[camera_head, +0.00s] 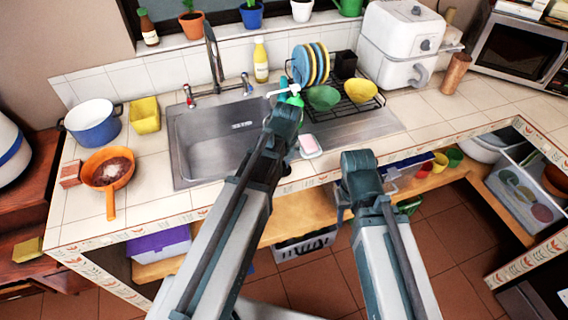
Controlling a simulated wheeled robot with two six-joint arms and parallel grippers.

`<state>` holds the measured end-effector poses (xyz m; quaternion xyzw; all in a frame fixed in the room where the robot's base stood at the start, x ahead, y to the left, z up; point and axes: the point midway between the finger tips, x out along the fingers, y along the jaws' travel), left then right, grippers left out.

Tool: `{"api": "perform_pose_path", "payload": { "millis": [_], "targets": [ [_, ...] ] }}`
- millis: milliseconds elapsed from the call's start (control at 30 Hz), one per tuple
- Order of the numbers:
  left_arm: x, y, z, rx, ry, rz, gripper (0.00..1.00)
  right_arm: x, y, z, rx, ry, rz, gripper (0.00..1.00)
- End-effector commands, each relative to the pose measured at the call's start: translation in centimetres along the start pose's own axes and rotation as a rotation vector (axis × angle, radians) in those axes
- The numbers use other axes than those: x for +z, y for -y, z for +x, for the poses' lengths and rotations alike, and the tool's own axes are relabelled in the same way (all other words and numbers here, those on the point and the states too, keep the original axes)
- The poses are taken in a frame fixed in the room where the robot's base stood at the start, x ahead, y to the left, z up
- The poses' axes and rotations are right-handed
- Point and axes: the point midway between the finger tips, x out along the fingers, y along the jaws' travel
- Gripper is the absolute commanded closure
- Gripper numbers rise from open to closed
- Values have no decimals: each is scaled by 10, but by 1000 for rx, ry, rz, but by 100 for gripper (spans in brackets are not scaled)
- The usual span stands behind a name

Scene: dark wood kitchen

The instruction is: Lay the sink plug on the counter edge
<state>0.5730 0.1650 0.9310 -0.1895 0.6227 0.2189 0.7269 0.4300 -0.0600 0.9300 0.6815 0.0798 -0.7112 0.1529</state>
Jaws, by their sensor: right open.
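I cannot make out the sink plug in this view. The steel sink (215,150) is set into the white-tiled counter, with its basin partly hidden behind my left arm.
A dish rack (352,98) holds plates and bowls. An orange pan (108,172), blue pot (92,125) and yellow container (145,115) stand at left. The front-left counter is clear.

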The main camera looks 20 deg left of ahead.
Motion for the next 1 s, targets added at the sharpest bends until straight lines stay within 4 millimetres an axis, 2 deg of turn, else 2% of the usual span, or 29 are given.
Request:
{"api": "perform_pose_path", "payload": {
  "millis": [33,67,200,667,867,1000],
  "targets": [
    [-1,0,4,0,0,0,100,0,0,4,0,0,0,50],
    [0,0,2,0,0,0,83,0,0,2,0,0,0,50],
    [0,0,2,0,0,0,57,0,0,2,0,0,0,50],
    [0,0,-4,0,0,0,56,0,0,-4,0,0,0,50],
    [1,0,-21,0,0,0,56,1,-2,-21,0,0,0,50],
    [1,0,-41,0,0,1,56,2,-4,-40,0,0,0,50]
  ]
}}
